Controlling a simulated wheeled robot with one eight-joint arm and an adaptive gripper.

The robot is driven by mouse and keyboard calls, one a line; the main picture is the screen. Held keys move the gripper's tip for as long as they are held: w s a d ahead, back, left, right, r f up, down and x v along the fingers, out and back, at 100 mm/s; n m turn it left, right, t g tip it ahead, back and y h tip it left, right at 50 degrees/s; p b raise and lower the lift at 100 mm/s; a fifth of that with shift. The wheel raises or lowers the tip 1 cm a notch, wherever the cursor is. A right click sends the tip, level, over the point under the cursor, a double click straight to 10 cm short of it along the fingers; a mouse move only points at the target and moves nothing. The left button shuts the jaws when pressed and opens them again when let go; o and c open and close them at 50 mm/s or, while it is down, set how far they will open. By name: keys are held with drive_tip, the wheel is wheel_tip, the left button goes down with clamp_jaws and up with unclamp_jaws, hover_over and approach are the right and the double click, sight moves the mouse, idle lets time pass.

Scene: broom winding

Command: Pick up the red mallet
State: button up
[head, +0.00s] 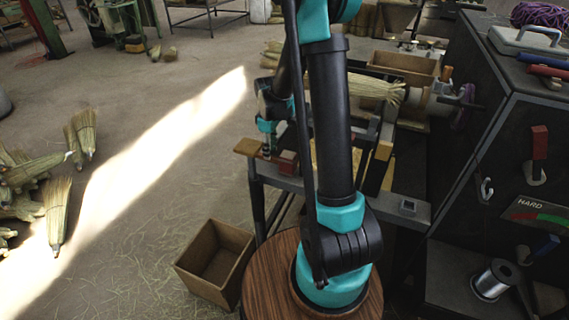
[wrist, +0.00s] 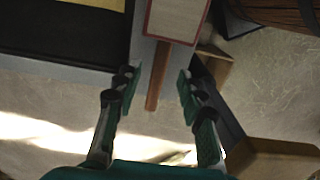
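The red mallet lies on the grey metal frame. In the wrist view its block head (wrist: 176,22), with a pale face and red edges, is at the top, and its brown wooden handle (wrist: 156,78) points down past the frame's edge. In the head view the handle end (head: 247,146) sticks out to the left and the red head (head: 287,162) is partly hidden by my arm. My gripper (wrist: 155,83) is open, with one finger on each side of the handle in the wrist view. It also shows small in the head view (head: 268,150).
An open wooden box (head: 215,262) stands on the floor below the frame. A dark machine cabinet (head: 500,150) with levers stands on the right. A bound broom (head: 360,88) is behind my arm. Several brooms (head: 55,210) lie at the left.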

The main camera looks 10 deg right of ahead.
sight(272, 157)
drive_tip(key=shift+s+d+f, duration=0.1)
drive_tip(key=shift+d+f, duration=0.05)
drive_tip(key=shift+f, duration=1.15)
drive_tip(key=shift+s+d+f, duration=0.1)
drive_tip(key=shift+f, duration=1.2)
drive_tip(key=shift+c, duration=0.5)
clamp_jaws()
